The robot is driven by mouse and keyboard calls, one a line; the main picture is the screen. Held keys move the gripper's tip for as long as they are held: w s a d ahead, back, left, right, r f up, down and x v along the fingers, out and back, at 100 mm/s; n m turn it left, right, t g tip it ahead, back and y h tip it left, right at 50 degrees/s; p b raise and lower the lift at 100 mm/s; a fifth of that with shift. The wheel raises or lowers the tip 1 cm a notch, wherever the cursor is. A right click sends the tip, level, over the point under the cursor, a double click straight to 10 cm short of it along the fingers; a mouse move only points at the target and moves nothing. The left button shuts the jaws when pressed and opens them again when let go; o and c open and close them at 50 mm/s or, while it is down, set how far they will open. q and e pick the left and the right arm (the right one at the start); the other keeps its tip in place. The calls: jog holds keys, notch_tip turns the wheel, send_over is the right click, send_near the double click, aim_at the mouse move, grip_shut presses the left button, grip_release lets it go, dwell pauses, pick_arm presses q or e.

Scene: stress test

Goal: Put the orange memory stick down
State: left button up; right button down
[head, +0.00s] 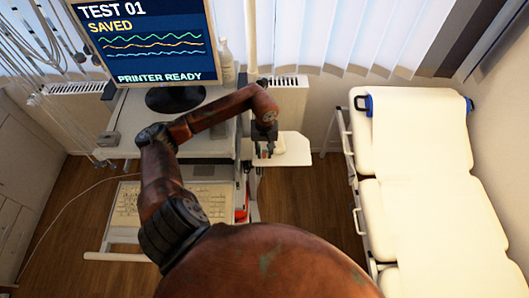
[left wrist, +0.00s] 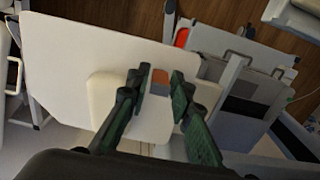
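The orange memory stick (left wrist: 160,77) shows in the left wrist view, with an orange upper part and a greyish lower part. It sits between the fingertips of my left gripper (left wrist: 159,85), which look closed on its two sides. In the head view, my left gripper (head: 265,146) points down over a small white side shelf (head: 298,158); the stick is too small to make out there. In the left wrist view a cream block (left wrist: 108,92) lies on the shelf (left wrist: 70,60) below the fingers. The gap between stick and block cannot be judged. My right gripper is not in view.
A trolley with a monitor (head: 150,45) and a keyboard (head: 130,205) stands left of the shelf. A white bottle (head: 227,65) stands beside the monitor. A padded couch (head: 400,190) is on the right. Wooden floor lies between shelf and couch.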

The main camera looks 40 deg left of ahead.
aim_at(264, 151)
pick_arm(q)
jog(key=shift+r, duration=0.1)
jog(key=shift+r+p, duration=0.2)
jog(key=shift+p, duration=0.2)
jog(key=shift+r+p, duration=0.4)
jog(key=shift+p, duration=0.1)
notch_tip(264, 151, up, 12)
jog(key=b, duration=0.3)
jog(key=shift+f, duration=0.1)
